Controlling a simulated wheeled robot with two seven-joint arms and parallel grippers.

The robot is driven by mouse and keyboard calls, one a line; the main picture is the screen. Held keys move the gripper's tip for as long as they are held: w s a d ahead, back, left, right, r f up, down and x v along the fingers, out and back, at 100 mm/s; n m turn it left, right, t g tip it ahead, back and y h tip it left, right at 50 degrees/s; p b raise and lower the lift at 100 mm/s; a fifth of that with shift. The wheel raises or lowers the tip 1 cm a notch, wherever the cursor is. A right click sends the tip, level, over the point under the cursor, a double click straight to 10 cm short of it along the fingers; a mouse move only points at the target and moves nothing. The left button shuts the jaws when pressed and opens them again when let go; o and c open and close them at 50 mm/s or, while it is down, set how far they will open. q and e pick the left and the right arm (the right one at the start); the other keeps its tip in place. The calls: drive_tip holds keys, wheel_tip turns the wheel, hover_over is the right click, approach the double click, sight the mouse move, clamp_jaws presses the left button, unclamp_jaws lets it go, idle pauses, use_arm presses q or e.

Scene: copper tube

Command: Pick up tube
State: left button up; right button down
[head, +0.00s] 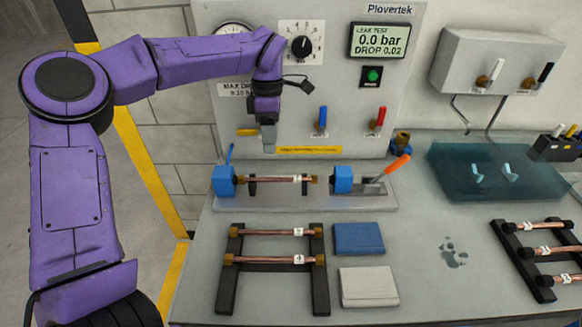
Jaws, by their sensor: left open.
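My left gripper (268,138) points down in front of the test panel, above the clamp fixture, and is open and empty. A copper tube (275,180) with brass ends and a white tag lies in the fixture between the left blue block (223,181) and the right blue block (342,179). The gripper is apart from this tube. Two more copper tubes, a rear one (270,232) and a front one (270,260), lie across the black left rack (229,285). My right gripper is not in view.
An orange-handled toggle clamp (397,165) stands at the fixture's right. A blue pad (358,238) and a grey cloth (368,286) lie beside the left rack. A wet patch (453,252), a right rack (526,270) of tubes and a teal tray (450,180) are further right.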

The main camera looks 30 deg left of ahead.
sight(268, 179)
use_arm(q)
drive_tip(key=s+f, duration=0.1)
drive_tip(key=f, duration=0.1)
drive_tip(key=s+f, duration=0.2)
drive_tip(key=shift+s+d+p, duration=0.2)
drive_tip(key=shift+s+p, duration=0.1)
drive_tip(key=shift+p, duration=0.1)
drive_tip(key=f, duration=0.1)
drive_tip(key=w+f, duration=0.1)
drive_tip(key=f, duration=0.3)
drive_tip(key=shift+w+d+p, duration=0.2)
drive_tip(key=shift+d+p, duration=0.05)
drive_tip(key=shift+p, duration=0.15)
drive_tip(key=shift+s+r, duration=0.1)
drive_tip(key=shift+s, duration=0.4)
drive_tip(key=shift+c, duration=0.9)
clamp_jaws()
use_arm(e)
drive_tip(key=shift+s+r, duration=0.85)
